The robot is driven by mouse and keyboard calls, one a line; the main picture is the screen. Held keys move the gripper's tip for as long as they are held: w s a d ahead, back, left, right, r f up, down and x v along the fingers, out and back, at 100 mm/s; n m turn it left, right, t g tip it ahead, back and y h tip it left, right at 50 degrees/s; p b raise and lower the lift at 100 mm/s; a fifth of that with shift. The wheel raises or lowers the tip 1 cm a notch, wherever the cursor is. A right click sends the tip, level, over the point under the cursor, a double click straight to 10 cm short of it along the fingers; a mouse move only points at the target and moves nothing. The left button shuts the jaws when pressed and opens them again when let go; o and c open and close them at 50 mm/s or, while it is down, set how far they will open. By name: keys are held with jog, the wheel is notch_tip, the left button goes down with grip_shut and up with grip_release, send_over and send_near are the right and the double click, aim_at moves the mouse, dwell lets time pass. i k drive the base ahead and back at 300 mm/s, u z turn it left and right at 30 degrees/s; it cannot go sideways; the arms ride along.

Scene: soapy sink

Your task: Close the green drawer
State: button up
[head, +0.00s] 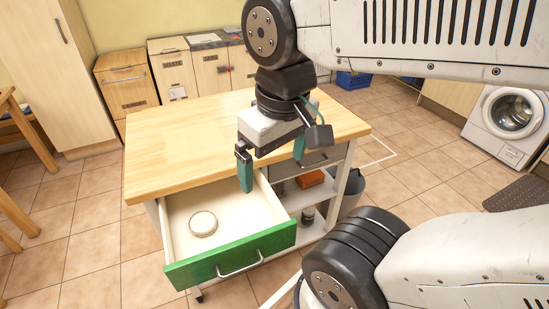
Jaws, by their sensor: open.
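The green drawer (208,264) is pulled out of the wooden-topped cart (170,142), with its green front and metal handle (240,265) facing me. A round, pale lidded object (203,223) lies inside it on the white bottom. My gripper (272,177) is open and empty, fingers pointing down. Its left finger shows in front of the drawer's back part and the countertop edge, and its right finger is further right, by the cart's edge. I cannot tell how high the fingers are above the drawer. Nothing shows between them.
Open shelves under the cart's right side hold an orange-brown block (310,178) and a small dark jar (308,215). A grey bucket (352,190) stands at the cart's right. Cabinets line the back wall and a washing machine (508,120) stands at right. Tiled floor lies clear in front-left.

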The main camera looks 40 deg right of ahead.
aim_at(254, 226)
jog(key=u, duration=1.9)
jog(key=k, duration=1.1)
jog(key=z, duration=1.55)
jog(key=i, duration=0.5)
jog(key=z, duration=0.05)
